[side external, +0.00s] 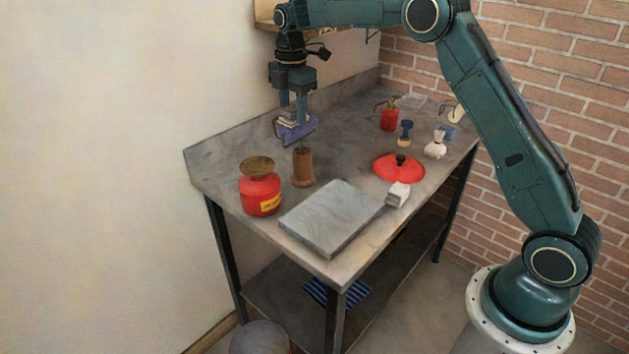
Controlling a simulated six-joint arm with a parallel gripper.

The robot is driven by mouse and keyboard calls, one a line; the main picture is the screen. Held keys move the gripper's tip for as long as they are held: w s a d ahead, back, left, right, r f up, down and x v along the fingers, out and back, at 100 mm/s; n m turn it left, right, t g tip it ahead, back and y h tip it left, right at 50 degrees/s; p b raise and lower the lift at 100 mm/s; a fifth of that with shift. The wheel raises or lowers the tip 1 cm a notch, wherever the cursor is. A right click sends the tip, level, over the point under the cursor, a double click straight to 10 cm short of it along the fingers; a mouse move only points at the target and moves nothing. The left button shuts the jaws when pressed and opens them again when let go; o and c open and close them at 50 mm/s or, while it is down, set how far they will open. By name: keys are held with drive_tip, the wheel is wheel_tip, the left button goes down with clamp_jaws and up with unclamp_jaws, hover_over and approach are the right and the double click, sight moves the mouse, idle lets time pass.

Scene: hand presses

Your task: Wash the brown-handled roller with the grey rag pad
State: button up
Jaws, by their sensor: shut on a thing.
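My gripper (293,112) points down above the back left part of the table. It is shut on a small pad (297,128) with a blue-violet lower face and a paler top; I take it for the rag pad, though it looks more blue than grey. Just below and in front of it, a brown upright piece (303,168) with a thin top stands on the table. It may be the brown-handled roller, but no roller part is clear. I cannot tell whether the pad touches its top.
On the metal table (232,152) are a red can (260,194) with a brown top, a grey slab (331,218), a white block (398,194), a red lid (393,169), a blue-topped tool (406,131), a white knobbed piece (436,147) and a red bottle (389,119). A wall stands at left.

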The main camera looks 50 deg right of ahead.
sight(311, 113)
drive_tip(key=shift+a, duration=0.5)
drive_tip(key=shift+d, duration=3.7)
drive_tip(key=shift+a, duration=3.6)
drive_tip(key=shift+d+r, duration=0.15)
drive_tip(key=shift+d, duration=2.95)
drive_tip(key=shift+a, duration=3.2)
drive_tip(key=shift+d, duration=3.55)
wheel_tip(311, 113, up, 8)
